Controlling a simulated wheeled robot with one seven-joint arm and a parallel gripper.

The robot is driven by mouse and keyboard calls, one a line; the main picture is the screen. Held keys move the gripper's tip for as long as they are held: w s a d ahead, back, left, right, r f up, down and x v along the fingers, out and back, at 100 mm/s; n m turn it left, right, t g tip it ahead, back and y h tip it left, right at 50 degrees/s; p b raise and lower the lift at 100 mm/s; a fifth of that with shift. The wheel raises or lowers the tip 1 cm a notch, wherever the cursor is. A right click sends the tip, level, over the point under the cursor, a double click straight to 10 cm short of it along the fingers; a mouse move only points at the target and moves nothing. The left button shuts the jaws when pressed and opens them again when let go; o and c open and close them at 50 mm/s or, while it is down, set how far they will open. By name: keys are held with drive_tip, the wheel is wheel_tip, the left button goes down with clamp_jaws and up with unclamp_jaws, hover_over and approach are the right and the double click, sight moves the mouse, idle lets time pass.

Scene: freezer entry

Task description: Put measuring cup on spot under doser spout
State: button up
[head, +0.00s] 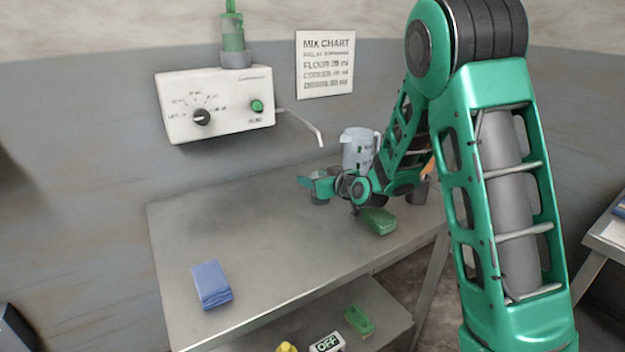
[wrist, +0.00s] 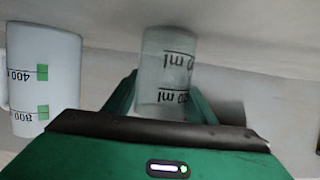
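The measuring cup (wrist: 165,75), a small clear cup with ml marks, sits between the fingers of my gripper (wrist: 165,100) in the wrist view. Both fingers appear to press on its sides. In the head view my gripper (head: 319,182) is low over the steel table, with the small greyish cup (head: 320,198) partly hidden in it. The doser (head: 215,103) is a white wall box with a dial and green button. Its thin spout (head: 310,127) bends down, its tip above my gripper in the picture. No spot mark is visible under it.
A larger measuring jug (head: 357,148) stands behind my wrist; it also shows at left in the wrist view (wrist: 42,75). A green sponge (head: 379,221) lies beside my wrist. A blue cloth (head: 211,284) lies front left. The table (head: 255,240) is clear between.

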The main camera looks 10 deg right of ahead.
drive_tip(key=shift+o, duration=0.9)
drive_tip(key=shift+s+r, duration=0.1)
drive_tip(key=shift+r, duration=0.05)
drive_tip(key=v, duration=1.1)
drive_tip(key=shift+s, duration=0.2)
drive_tip(key=shift+s+d, duration=0.1)
drive_tip(key=shift+s, duration=0.1)
drive_tip(key=shift+r, duration=0.1)
